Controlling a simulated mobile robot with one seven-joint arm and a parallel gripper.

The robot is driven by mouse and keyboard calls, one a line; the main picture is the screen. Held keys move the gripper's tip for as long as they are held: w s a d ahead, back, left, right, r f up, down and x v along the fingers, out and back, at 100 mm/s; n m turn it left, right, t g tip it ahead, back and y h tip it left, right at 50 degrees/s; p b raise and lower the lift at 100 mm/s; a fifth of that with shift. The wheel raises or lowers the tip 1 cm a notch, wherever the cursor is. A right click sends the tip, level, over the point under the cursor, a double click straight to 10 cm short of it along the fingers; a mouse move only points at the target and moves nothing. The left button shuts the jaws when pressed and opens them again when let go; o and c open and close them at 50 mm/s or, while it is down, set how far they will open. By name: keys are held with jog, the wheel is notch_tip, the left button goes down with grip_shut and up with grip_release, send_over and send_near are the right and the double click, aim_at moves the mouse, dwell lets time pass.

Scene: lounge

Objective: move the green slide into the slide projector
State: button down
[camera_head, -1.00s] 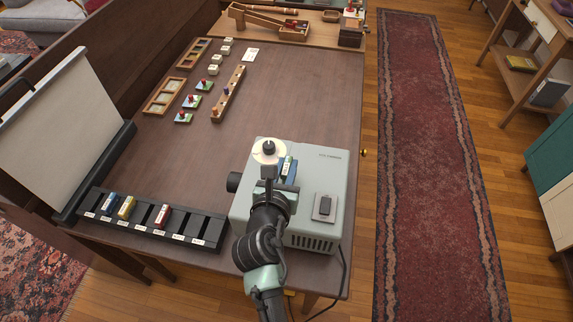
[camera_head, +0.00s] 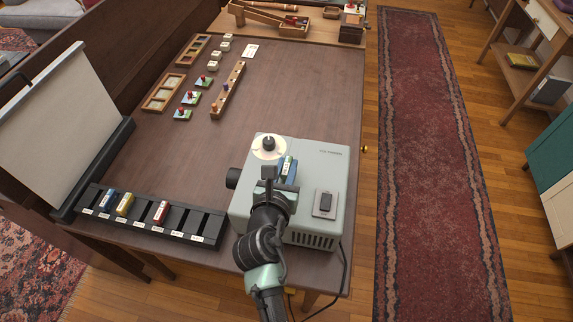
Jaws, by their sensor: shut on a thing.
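My gripper (camera_head: 274,178) is over the projector's top, seen from behind. The green slide (camera_head: 289,164) shows as a small green and white piece at my gripper, above a blue part on the projector's top. My gripper is shut on it; the fingertips are mostly hidden by my wrist. I cannot tell whether the slide touches the projector or sits in a slot.
A black slide rack (camera_head: 185,231) at front left holds blue (camera_head: 107,199), yellow (camera_head: 125,204) and red (camera_head: 160,212) slides. A white screen (camera_head: 55,120) stands at left. Wooden trays (camera_head: 163,92) and small pieces are farther back. The table's middle is clear.

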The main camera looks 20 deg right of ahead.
jog(key=shift+f+b, duration=1.05)
jog(key=shift+f, duration=0.6)
jog(key=shift+s+a+f, duration=0.1)
jog(key=shift+s+f, duration=0.2)
jog(key=shift+f, duration=0.6)
dwell(0.4)
jog(key=c, duration=0.7)
grip_release()
jog(key=shift+d, duration=0.2)
jog(key=shift+s, duration=0.15)
jog(key=shift+s+a+r+p, duration=0.25)
jog(key=shift+s+a+p, duration=0.1)
jog(key=shift+s+p, duration=0.2)
jog(key=shift+w+a+p+v, duration=0.15)
jog(key=shift+p+v, duration=0.45)
jog(key=shift+v, duration=0.45)
jog(key=shift+w+a+p+v, duration=0.15)
jog(key=shift+p+v, duration=0.45)
jog(key=shift+v, duration=0.5)
jog(key=shift+s+r, duration=0.1)
